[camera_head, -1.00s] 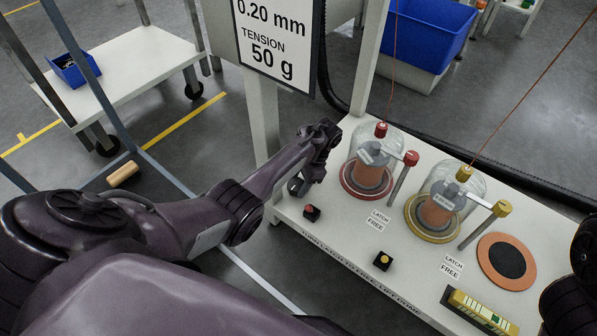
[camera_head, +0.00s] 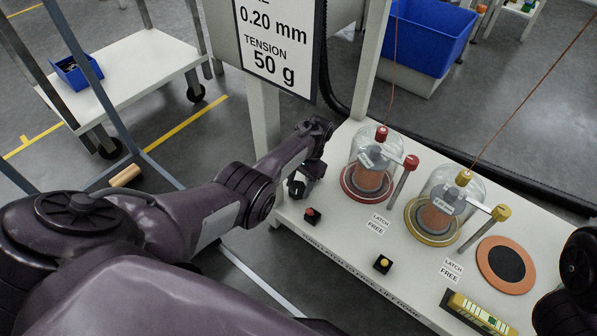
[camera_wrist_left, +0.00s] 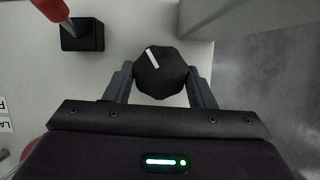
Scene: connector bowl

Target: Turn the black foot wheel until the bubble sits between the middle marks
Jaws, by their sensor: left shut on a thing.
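The black foot wheel (camera_wrist_left: 166,82) shows in the left wrist view as a many-sided dark knob with a white line on its top, tilted left of upright. My left gripper (camera_wrist_left: 160,78) is shut on it, one finger on each side. In the head view my left gripper (camera_head: 305,182) is at the table's left edge, and the wheel is hard to tell from its dark fingers. A yellow level (camera_head: 479,312) with a pale marked window lies at the table's front right. Its bubble is too small to make out.
Two glass domes, with a red base (camera_head: 365,190) and a yellow base (camera_head: 430,233), stand on the white table (camera_head: 335,235). A red-button box (camera_head: 312,217) sits close to my left gripper. A yellow-button box (camera_head: 383,264) and an orange disc (camera_head: 507,283) lie further right.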

